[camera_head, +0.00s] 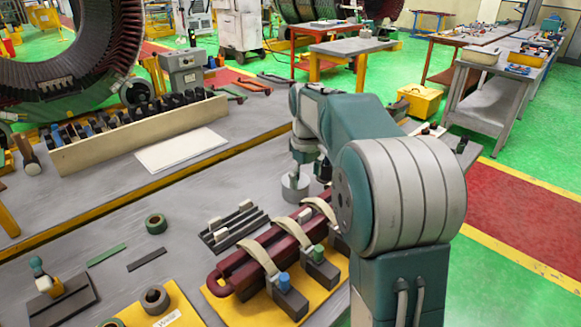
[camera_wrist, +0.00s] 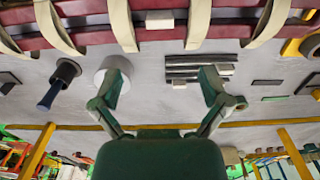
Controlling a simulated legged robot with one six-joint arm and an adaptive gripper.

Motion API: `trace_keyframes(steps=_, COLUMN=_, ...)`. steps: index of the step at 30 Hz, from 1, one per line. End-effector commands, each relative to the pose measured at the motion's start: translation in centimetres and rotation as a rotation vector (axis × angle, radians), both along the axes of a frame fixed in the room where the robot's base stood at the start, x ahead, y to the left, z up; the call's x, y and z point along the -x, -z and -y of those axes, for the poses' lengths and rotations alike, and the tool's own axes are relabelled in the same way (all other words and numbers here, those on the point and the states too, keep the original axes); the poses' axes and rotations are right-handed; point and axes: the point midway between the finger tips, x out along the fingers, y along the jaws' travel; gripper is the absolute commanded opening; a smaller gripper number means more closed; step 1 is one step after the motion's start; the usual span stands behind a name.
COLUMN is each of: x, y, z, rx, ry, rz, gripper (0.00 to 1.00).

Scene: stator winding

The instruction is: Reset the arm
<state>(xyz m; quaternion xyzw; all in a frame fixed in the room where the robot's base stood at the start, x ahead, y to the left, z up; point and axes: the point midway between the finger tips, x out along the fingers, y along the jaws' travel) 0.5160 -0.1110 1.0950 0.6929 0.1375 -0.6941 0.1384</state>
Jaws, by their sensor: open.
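My arm (camera_head: 365,125) is bent over the workbench in the head view, with its wrist pointing down near a pale round container (camera_head: 295,189). My gripper (camera_wrist: 163,82) shows in the wrist view, its two green fingers spread apart with nothing between them. The pale container (camera_wrist: 120,64) appears behind the left finger; I cannot tell whether they touch. A dark red coil (camera_head: 231,267) with cream straps lies on a yellow board, and it crosses the top of the wrist view (camera_wrist: 160,35).
Dark strips with white blocks (camera_head: 234,226) lie beside the coil. A wooden tool rack (camera_head: 140,139) and white sheet (camera_head: 181,149) stand behind. Bare bench (camera_head: 110,215) shows at left.

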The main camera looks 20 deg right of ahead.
Motion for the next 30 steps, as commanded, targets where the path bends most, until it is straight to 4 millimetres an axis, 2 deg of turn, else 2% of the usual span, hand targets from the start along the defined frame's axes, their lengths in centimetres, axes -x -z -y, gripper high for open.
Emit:
trace_keyframes(steps=5, x=0.1, y=-0.1, z=-0.1, rx=0.001, ry=0.002, rz=0.004, gripper=0.96)
trace_keyframes(steps=8, x=1.1, y=-1.0, z=-0.8, rx=0.005, ry=0.015, rz=0.023, gripper=0.96)
trace_keyframes(steps=12, x=4.0, y=-2.8, z=-2.6, rx=0.013, ry=0.057, rz=0.079, gripper=0.96)
trace_keyframes(steps=18, x=8.6, y=-4.5, z=-5.1, rx=0.013, ry=0.125, rz=0.165, gripper=0.96)
trace_keyframes(steps=24, x=13.6, y=-5.2, z=-7.3, rx=0.002, ry=0.193, rz=0.251, gripper=0.96)
trace_keyframes(steps=30, x=18.5, y=-4.6, z=-9.0, rx=-0.021, ry=0.259, rz=0.337, gripper=0.96)
